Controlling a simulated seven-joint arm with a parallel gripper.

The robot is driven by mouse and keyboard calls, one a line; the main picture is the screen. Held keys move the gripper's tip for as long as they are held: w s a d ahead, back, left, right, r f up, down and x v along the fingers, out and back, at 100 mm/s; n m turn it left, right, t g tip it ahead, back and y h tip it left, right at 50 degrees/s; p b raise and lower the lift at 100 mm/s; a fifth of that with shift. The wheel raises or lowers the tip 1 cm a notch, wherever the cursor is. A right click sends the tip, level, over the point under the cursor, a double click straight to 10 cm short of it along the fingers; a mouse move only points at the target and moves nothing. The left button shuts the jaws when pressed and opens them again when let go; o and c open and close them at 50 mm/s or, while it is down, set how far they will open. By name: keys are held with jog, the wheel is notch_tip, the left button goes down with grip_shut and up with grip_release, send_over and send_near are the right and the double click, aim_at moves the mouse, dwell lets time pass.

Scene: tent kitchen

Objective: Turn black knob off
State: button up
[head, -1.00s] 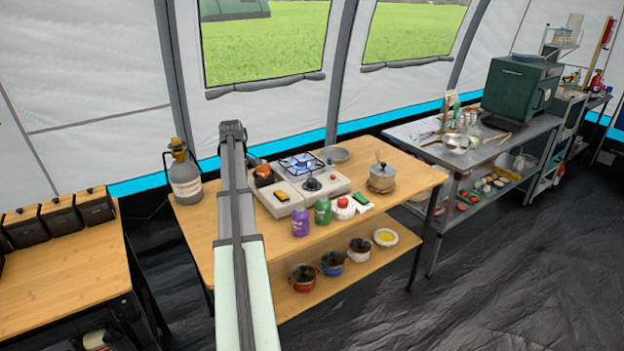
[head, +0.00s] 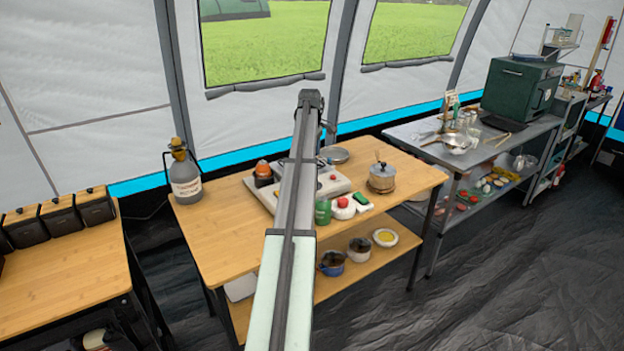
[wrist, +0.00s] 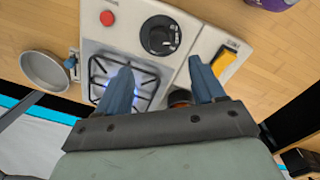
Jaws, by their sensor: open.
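The black knob (wrist: 160,36) is round and sits on the pale stove panel (wrist: 132,17), with a small red mark beside it in the wrist view. My gripper (wrist: 160,63) is open and empty, its two blue fingers apart and pointing toward the knob, one to each side. I cannot tell how far above the panel the fingertips are. The burner (wrist: 108,88) under a black grate shows a blue glow, partly behind the left finger. In the head view the stove (head: 334,183) is partly covered by my arm, which hides the knob there.
A metal pan (wrist: 45,70) lies beside the stove. A yellow-and-black item (wrist: 229,55) rests on the stove's other section. The table's front-left area is clear.

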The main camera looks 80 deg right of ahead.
jog(key=f, duration=1)
jog(key=shift+d+f, duration=0.25)
jog(key=shift+f, duration=0.1)
jog(key=c, duration=1)
jog(key=shift+c, duration=0.2)
